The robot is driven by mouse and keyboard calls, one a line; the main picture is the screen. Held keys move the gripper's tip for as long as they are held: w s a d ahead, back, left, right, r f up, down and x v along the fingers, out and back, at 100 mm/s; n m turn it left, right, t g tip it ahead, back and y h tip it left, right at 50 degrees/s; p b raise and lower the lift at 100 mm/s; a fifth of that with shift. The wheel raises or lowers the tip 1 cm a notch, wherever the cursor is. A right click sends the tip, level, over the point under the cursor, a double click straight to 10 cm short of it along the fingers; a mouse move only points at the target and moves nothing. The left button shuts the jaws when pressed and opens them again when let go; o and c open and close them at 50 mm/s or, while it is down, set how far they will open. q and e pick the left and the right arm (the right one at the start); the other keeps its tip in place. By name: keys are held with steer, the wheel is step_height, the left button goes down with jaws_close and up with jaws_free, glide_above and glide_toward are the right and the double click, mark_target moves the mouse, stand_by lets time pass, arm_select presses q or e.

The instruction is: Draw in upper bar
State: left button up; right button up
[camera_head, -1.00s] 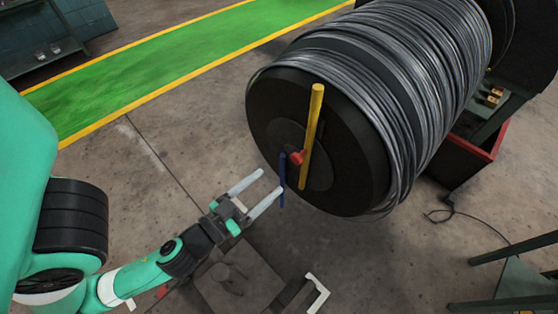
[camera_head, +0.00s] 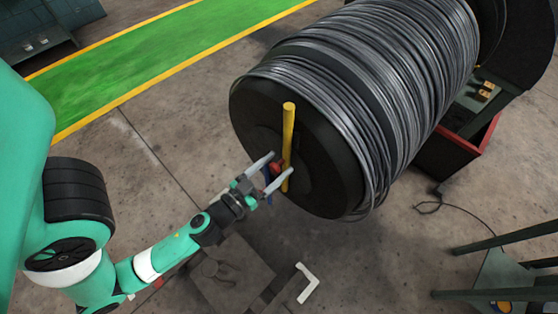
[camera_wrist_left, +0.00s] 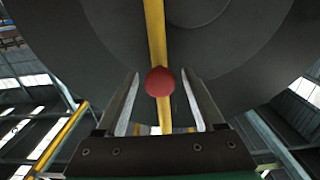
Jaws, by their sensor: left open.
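A yellow bar (camera_head: 289,128) stands nearly upright across the black end face of the cable drum (camera_head: 325,170). A red knob (camera_head: 276,168) sits at its lower part; in the left wrist view the red knob (camera_wrist_left: 160,82) is in front of the yellow bar (camera_wrist_left: 155,30). My left gripper (camera_head: 281,163) is open, its two pale fingers on either side of the red knob and the bar. In the left wrist view the fingers (camera_wrist_left: 160,76) stand clear of the knob on both sides. A blue bar is mostly hidden behind the gripper. My right gripper is not in view.
Grey cable is wound around the drum. A red-edged base (camera_head: 455,150) is under the drum's right side. A white bracket (camera_head: 308,283) lies on the floor, and a green frame (camera_head: 500,270) stands at lower right. The floor left of the drum is clear.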

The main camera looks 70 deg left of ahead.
arm_select(q)
jaws_close()
stand_by(1.4)
